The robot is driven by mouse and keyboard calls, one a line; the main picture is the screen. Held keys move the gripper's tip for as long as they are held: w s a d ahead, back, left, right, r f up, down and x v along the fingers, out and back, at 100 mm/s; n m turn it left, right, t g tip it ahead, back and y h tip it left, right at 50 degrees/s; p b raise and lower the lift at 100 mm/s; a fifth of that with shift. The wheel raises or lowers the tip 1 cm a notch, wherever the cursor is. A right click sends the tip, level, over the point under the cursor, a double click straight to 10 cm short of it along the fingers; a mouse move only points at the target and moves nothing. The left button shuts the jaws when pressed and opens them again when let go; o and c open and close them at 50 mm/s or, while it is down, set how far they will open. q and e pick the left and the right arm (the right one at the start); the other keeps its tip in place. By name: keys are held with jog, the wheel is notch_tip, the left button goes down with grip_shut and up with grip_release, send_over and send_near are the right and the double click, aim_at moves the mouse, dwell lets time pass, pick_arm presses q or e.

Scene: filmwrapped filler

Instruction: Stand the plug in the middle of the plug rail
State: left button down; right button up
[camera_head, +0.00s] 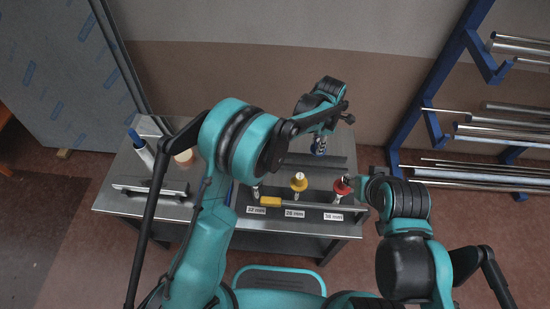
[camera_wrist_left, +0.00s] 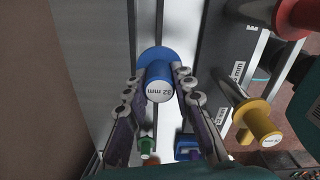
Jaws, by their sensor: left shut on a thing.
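My left gripper (camera_head: 320,138) is shut on the blue plug (camera_head: 318,148), above the back of the bench. The left wrist view shows the blue plug (camera_wrist_left: 158,78) between both fingers, its end marked 32 mm. The plug rail (camera_head: 313,214) runs along the bench front with three size labels. A yellow plug (camera_head: 299,181) stands at its middle and a red plug (camera_head: 341,187) at its right. Both also show in the wrist view, yellow (camera_wrist_left: 257,121) and red (camera_wrist_left: 297,16). My right gripper (camera_head: 357,184) is beside the red plug; its fingers are unclear.
A yellow-handled tool (camera_head: 270,202) lies by the left label. A white bottle with a blue top (camera_head: 141,149), a pale round item (camera_head: 184,158) and a metal bar (camera_head: 150,190) are on the left of the bench. A blue rack with metal tubes (camera_head: 480,130) stands at the right.

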pick_arm(q)
jog(key=shift+w+d+f, duration=0.1)
jog(key=shift+d+f, duration=0.1)
jog(key=shift+f, duration=0.3)
jog(key=shift+w+a+f+b, duration=0.45)
jog(key=shift+a+f+b, duration=0.3)
jog(key=shift+a+f, duration=1.05)
jog(key=shift+w+a+f+b, duration=0.5)
jog(key=shift+a+f+b, duration=0.3)
jog(key=shift+a+f, duration=1)
jog(key=shift+w+a+f+b, duration=0.45)
jog(key=shift+a+f+b, duration=0.3)
jog(key=shift+a+f, duration=1.05)
jog(key=shift+f, duration=0.1)
jog(key=c, duration=1.7)
grip_release()
jog(key=shift+f, duration=0.15)
jog(key=o, duration=0.4)
